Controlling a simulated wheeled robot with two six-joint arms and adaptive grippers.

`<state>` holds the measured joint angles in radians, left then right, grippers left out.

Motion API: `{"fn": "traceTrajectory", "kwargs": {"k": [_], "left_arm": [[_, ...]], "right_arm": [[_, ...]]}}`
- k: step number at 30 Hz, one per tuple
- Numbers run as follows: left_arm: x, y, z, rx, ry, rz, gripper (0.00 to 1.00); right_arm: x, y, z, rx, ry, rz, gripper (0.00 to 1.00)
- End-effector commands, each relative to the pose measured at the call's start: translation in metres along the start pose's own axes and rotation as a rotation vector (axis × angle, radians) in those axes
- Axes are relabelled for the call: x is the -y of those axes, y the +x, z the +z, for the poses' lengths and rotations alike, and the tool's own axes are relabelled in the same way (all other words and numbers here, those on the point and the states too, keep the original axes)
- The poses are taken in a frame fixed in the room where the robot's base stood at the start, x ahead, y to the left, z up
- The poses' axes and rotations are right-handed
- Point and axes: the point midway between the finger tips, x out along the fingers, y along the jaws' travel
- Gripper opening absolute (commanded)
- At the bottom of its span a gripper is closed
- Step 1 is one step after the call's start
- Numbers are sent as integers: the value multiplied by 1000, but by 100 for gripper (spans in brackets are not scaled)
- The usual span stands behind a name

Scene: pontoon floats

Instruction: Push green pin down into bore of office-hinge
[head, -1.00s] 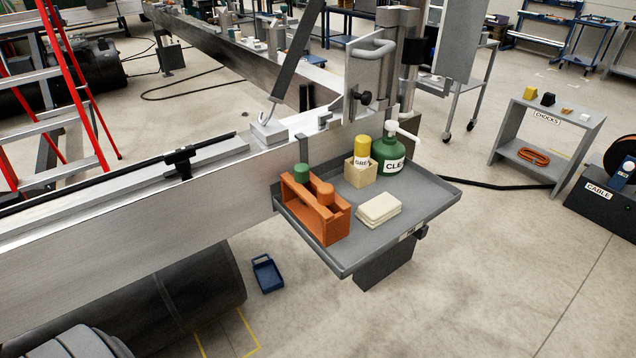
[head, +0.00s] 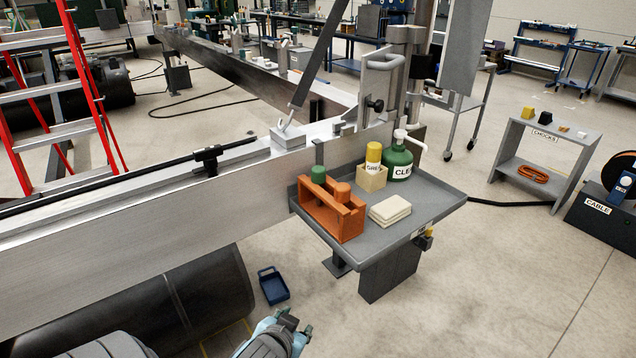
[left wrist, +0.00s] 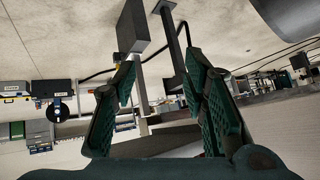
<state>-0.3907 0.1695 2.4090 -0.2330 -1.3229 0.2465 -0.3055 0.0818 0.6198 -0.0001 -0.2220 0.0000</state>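The green pin (head: 318,174) stands upright in an orange rack (head: 328,217) on the grey tray, with its lower part hidden by the rack. A shorter orange pin (head: 342,191) stands beside it. My left gripper (head: 295,323) is at the bottom of the head view, below and in front of the tray and well apart from the pin. In the left wrist view its green fingers (left wrist: 161,72) are spread with nothing between them. I cannot pick out the office-hinge or its bore with certainty. My right gripper is not in view.
The grey tray (head: 428,208) also holds a yellow-topped container (head: 373,153), a green bottle (head: 397,162) and pale pads (head: 390,211). It sits against the long metal beam (head: 120,240). A blue bin (head: 273,286) lies on the floor.

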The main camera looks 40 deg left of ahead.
Motion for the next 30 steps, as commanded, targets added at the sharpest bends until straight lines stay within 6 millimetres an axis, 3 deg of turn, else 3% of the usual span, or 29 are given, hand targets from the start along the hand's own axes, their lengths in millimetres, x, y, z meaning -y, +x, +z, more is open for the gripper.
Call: {"fn": "traceTrajectory", "kwargs": {"k": [1, 3, 6, 9, 12, 18, 30], "left_arm": [[14, -5, -46, -140, -60, -50, 40], [33, -17, -107, -340, -145, -108, 40], [54, -42, -173, -579, -235, -153, 40], [65, -62, -212, -730, -280, -168, 40], [72, -59, -232, -776, -289, -172, 40], [85, -20, -266, -773, -291, -173, 40], [100, 30, -308, -767, -291, -171, 40]], "right_arm": [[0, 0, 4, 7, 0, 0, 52], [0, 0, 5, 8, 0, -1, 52], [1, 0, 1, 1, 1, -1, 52], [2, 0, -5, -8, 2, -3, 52], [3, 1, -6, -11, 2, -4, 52], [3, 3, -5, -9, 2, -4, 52], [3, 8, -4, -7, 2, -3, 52]]}}
